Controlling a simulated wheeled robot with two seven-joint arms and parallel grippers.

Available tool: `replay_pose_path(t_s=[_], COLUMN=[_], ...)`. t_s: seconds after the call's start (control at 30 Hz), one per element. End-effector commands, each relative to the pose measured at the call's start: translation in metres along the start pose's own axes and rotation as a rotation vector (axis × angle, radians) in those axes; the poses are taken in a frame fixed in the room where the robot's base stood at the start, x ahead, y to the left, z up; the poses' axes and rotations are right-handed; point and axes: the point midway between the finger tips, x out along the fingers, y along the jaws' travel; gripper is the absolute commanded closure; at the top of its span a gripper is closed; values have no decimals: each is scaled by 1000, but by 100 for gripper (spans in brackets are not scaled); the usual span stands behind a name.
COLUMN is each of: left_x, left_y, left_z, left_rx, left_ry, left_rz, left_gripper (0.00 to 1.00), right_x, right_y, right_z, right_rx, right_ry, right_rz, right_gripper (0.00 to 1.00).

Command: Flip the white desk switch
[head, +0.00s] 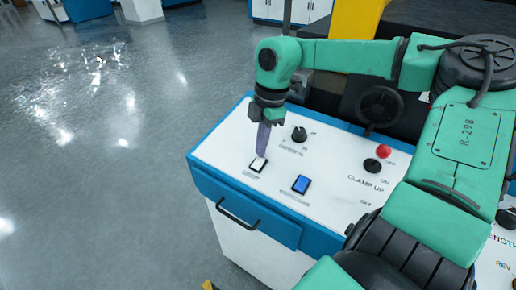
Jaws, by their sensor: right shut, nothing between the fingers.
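The white desk switch (258,164) sits in a dark frame near the left end of the white control panel (222,150). My right gripper (262,154) points down at it from above, its fingers shut and empty. The fingertips are at the upper edge of the white switch; I cannot tell whether they touch it. The tips cover a small part of the switch. My left gripper is not in view.
A blue switch (301,184) is just right of the white one. A black knob (299,134), a red button (383,152) and another black knob (372,165) are on the panel. A black handwheel (380,106) stands behind. Open floor (100,190) lies left.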

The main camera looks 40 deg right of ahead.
Motion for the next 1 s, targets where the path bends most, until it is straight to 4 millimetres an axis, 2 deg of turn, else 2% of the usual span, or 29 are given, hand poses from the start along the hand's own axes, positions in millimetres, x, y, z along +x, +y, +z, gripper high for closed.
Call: replay_pose_path(t_s=[1.0], left_x=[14], left_y=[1], left_z=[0], left_rx=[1], left_ry=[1], left_rz=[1], left_gripper=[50], right_x=[16], right_y=[0], right_z=[2], right_rx=[0], right_ry=[0], right_rz=[-1], right_gripper=[100])
